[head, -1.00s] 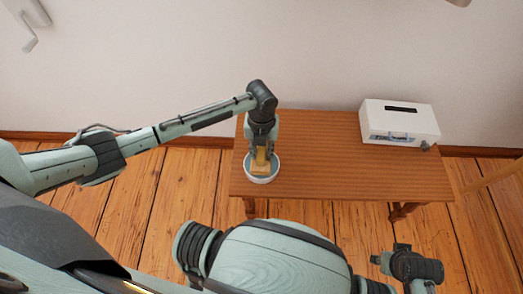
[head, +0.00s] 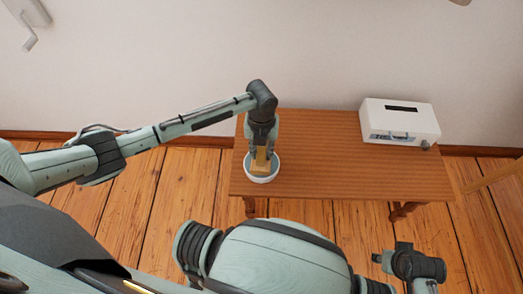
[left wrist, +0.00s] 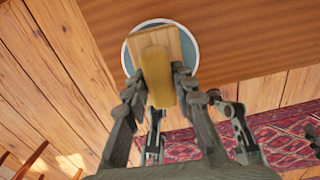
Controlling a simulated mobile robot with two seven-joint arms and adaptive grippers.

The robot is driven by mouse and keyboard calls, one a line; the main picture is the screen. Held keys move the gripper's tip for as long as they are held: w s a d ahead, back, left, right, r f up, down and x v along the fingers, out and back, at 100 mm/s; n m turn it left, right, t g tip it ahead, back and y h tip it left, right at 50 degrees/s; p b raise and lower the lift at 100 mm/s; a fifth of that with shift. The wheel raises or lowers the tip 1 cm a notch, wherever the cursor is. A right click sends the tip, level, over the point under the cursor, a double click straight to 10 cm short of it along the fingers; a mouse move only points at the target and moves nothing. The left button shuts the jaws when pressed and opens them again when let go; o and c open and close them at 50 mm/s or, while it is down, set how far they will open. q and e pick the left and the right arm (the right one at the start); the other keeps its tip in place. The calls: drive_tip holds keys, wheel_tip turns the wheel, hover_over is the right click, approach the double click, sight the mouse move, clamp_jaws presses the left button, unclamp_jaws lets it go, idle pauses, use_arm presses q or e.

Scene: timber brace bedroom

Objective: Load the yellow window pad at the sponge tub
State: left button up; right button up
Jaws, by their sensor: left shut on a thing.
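The yellow window pad has a yellow handle (left wrist: 157,80) and a flat tan head, and shows in the head view (head: 261,166). My left gripper (head: 261,150) points down and is shut on the handle; its fingers show on both sides in the left wrist view (left wrist: 157,84). The sponge tub (head: 262,179) is a round white bowl, blue-grey inside, at the left end of the table. The pad's head is over or in the tub's opening; I cannot tell whether it touches the bottom. The tub's rim also shows in the left wrist view (left wrist: 127,62).
The wooden table (head: 320,165) stands against a pale wall. A white box with a dark slot (head: 399,122) stands at its back right. The middle of the table is clear. A red patterned rug (left wrist: 285,140) lies on the plank floor.

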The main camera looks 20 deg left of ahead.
sight(262, 151)
use_arm(q)
drive_tip(key=shift+f, duration=0.45)
idle(0.3)
idle(1.5)
wheel_tip(262, 151, up, 3)
drive_tip(key=p, duration=0.2)
drive_tip(key=shift+f+p, duration=0.15)
drive_tip(key=shift+p, duration=0.25)
drive_tip(key=shift+r, duration=2.15)
